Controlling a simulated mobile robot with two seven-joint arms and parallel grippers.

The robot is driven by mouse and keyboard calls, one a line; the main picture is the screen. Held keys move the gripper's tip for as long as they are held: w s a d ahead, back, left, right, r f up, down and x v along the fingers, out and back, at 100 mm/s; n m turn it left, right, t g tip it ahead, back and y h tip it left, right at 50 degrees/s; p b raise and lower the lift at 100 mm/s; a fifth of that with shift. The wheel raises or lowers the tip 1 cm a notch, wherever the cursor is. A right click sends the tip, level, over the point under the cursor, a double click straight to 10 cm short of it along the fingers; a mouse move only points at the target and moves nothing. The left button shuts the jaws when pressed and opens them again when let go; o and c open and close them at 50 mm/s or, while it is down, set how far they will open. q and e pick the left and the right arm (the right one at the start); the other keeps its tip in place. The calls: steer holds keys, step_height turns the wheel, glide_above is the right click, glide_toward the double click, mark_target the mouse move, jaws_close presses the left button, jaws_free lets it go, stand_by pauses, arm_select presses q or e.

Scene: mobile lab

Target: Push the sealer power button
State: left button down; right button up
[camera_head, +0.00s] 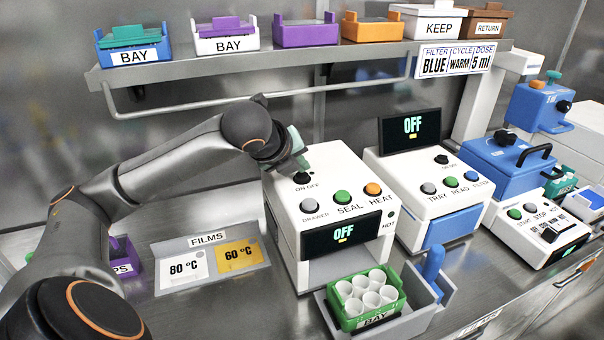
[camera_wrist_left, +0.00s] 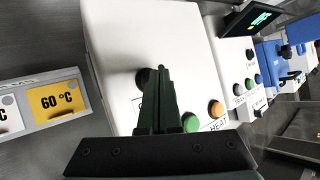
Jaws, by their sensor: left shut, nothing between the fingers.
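The sealer (camera_head: 335,205) is a white box with a dark screen (camera_head: 343,233) reading OFF in the head view. Its black ON-OFF power button (camera_head: 302,178) is on the top, behind the grey drawer, green SEAL and orange HEAT buttons. My left gripper (camera_head: 303,162) is shut and empty, pointing down just above the power button. In the left wrist view the closed fingers (camera_wrist_left: 160,72) overlap the black button (camera_wrist_left: 145,77) and partly hide it. I cannot tell whether the fingertips touch it. My right gripper is not in view.
A films holder (camera_head: 208,262) with 80 °C and 60 °C cards lies left of the sealer. A green rack (camera_head: 367,298) of white cups sits in front. A second white device (camera_head: 425,190) with an OFF screen stands to the right. A shelf (camera_head: 250,62) with coloured boxes runs above.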

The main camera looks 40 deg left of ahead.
arm_select(q)
steer(key=shift+f, duration=0.4)
stand_by(0.6)
steer(key=shift+r+p, duration=0.9)
steer(key=shift+p, duration=0.15)
